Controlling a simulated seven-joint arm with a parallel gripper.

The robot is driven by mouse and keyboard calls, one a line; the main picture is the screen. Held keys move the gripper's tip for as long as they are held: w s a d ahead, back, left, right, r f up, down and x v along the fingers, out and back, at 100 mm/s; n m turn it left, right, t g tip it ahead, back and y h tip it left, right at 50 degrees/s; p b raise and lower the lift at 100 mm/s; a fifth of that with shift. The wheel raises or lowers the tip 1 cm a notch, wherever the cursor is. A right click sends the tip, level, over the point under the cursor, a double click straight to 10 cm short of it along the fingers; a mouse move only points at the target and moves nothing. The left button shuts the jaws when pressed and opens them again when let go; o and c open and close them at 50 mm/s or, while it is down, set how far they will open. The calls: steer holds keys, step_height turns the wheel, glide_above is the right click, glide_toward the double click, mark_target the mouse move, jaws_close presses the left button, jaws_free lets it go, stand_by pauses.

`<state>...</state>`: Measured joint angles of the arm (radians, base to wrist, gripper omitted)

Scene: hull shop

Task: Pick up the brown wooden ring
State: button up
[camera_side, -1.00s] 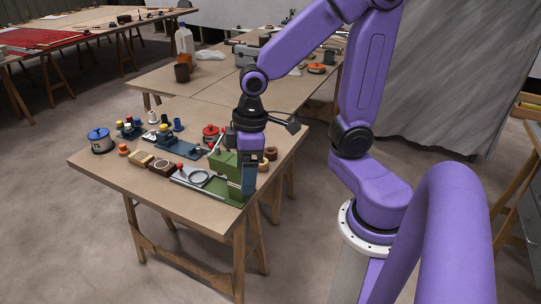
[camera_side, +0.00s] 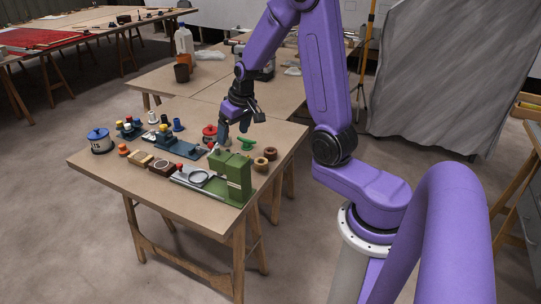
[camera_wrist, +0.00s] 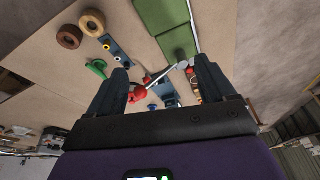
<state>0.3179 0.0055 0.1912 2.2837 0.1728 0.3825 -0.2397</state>
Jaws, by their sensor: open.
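Two rings lie flat near the table's right edge. The darker, reddish-brown wooden ring (camera_side: 270,153) is the farther one in the side view; in the wrist view this ring (camera_wrist: 69,37) is at upper left. A lighter tan ring (camera_side: 261,164) lies close beside it, and the tan ring (camera_wrist: 93,23) also shows in the wrist view. My gripper (camera_side: 234,133) is above the table's back part, left of both rings in the side view. In the wrist view my gripper (camera_wrist: 162,68) is open, with nothing between its fingers, and both rings lie outside the left finger.
A green machine block (camera_side: 230,172) stands at the table's front right, near the rings. A green knob-like part (camera_side: 246,143) lies between my gripper and the rings. Several small parts crowd the table's left half.

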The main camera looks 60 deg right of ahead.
steer(key=s+d+f+m+h, duration=0.2)
steer(key=d+m, duration=0.2)
steer(key=d, duration=0.6)
steer(key=m, duration=0.2)
glide_above(271, 150)
steer(key=s+a, duration=0.4)
steer(key=a, duration=0.1)
steer(key=shift+f, duration=3.15)
steer(key=shift+h, duration=0.4)
steer(key=shift+x, duration=6.15)
steer(key=shift+s+d, duration=0.1)
steer(key=shift+d, duration=0.05)
steer(key=c, duration=1.1)
